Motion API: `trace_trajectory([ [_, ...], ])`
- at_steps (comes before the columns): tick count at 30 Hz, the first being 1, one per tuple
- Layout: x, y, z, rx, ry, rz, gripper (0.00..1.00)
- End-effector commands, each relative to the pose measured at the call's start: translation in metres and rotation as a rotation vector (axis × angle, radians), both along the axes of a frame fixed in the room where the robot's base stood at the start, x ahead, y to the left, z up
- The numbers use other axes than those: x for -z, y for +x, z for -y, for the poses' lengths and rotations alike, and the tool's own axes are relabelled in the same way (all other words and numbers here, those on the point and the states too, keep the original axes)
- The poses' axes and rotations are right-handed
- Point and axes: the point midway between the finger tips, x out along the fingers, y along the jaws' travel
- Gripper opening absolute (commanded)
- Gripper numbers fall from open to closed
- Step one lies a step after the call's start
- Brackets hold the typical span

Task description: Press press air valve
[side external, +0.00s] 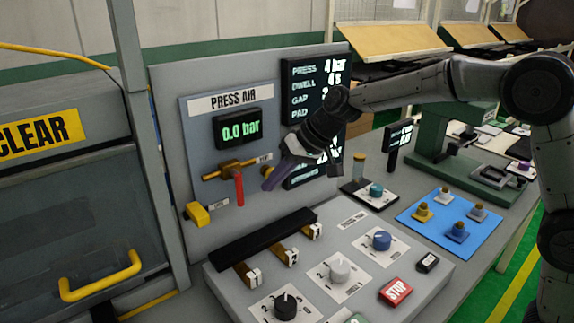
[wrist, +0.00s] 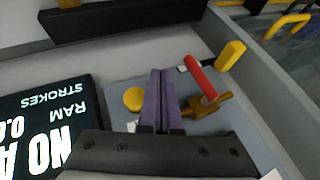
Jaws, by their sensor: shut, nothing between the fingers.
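The press air valve has a brass body (side external: 228,169) on the grey PRESS AIR panel, with a red lever (side external: 239,189) hanging straight down from it. The display (side external: 237,129) above reads 0.0 bar. My gripper (side external: 268,185) is shut and empty, its purple fingers just right of the red lever and apart from it. In the wrist view, the fingers (wrist: 161,75) lie between a round yellow knob (wrist: 133,98) and the red lever (wrist: 200,77), with the brass body (wrist: 208,103) at the lever's base. In the side view my fingers partly cover the yellow knob.
A yellow block handle (side external: 197,214) sticks out at the panel's lower left. A black bar (side external: 265,238) with brass toggles, dials and a red STOP button (side external: 396,290) lie below. A blue mat (side external: 450,222) with several pegs is at right. A dark readout screen (side external: 310,90) stands behind my wrist.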

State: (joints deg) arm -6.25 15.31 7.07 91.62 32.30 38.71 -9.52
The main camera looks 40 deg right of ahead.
Motion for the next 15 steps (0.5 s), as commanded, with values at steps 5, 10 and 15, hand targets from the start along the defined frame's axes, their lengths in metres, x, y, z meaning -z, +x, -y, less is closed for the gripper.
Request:
trace_trajectory([
  [5,-0.003,0.005,-0.027,-0.003,0.001,0.003,0.0],
  [10,-0.003,0.007,-0.036,-0.001,0.001,0.003,0.0],
  [15,-0.003,0.007,-0.038,0.0,0.001,0.003,0.0],
])
